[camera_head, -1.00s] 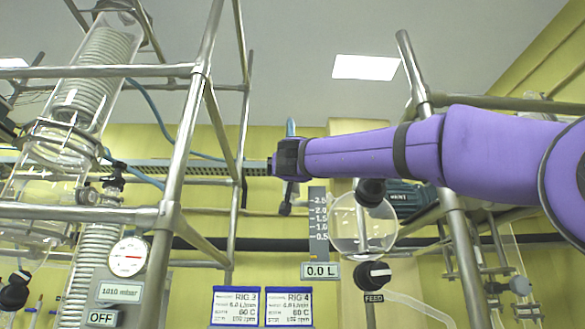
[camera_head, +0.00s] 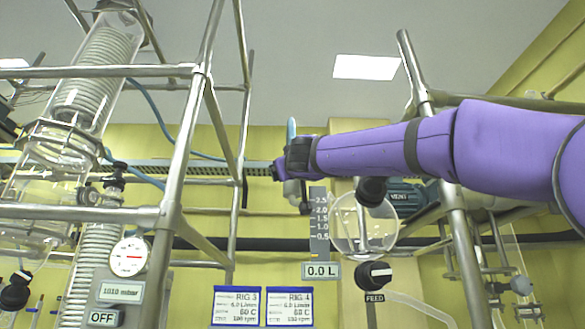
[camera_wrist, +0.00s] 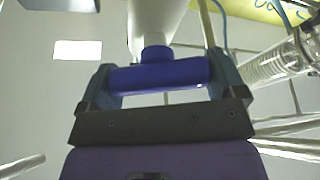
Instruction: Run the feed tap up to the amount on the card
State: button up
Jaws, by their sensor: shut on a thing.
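The feed tap is a dark knob with a white pointer (camera_head: 373,275) above a FEED label (camera_head: 374,297). Over it hangs a round glass vessel (camera_head: 350,228) with a black knob on top. The scale (camera_head: 319,220) is marked 0.5 to 2.5, and the readout below (camera_head: 321,271) says 0.0 L. My gripper (camera_head: 283,170) is up and left of the tap, apart from it. In the wrist view it is shut on a blue crossbar (camera_wrist: 160,77) joined to a pale tapered body (camera_wrist: 155,22). The RIG 3 card (camera_head: 236,306) and RIG 4 card (camera_head: 289,306) show small text, hard to read.
A steel frame (camera_head: 168,214) with glass coils stands at the left. A round gauge (camera_head: 130,257), a 1010 mbar display (camera_head: 121,292) and an OFF sign (camera_head: 103,318) are there. Another metal post (camera_head: 459,240) stands right of the tap. A pale hose (camera_head: 420,307) runs rightward.

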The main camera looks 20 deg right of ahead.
jog(key=n+y, duration=0.1)
jog(key=n, duration=0.2)
jog(key=n+g+y, duration=0.1)
jog(key=n+y, duration=0.1)
jog(key=n, duration=0.1)
jog(key=shift+a+f+n, duration=0.15)
jog(key=shift+a+n, duration=0.05)
jog(key=shift+n, duration=0.1)
jog(key=shift+n+y, duration=0.4)
jog(key=shift+n, duration=0.5)
jog(key=shift+w+f+n+g, duration=0.1)
jog(key=shift+f+n+g, duration=0.05)
jog(key=shift+n+g, duration=0.2)
jog(key=o, duration=0.6)
jog(key=shift+o, duration=0.2)
jog(key=v, duration=1)
jog(key=shift+s, duration=0.4)
jog(key=shift+f, duration=0.1)
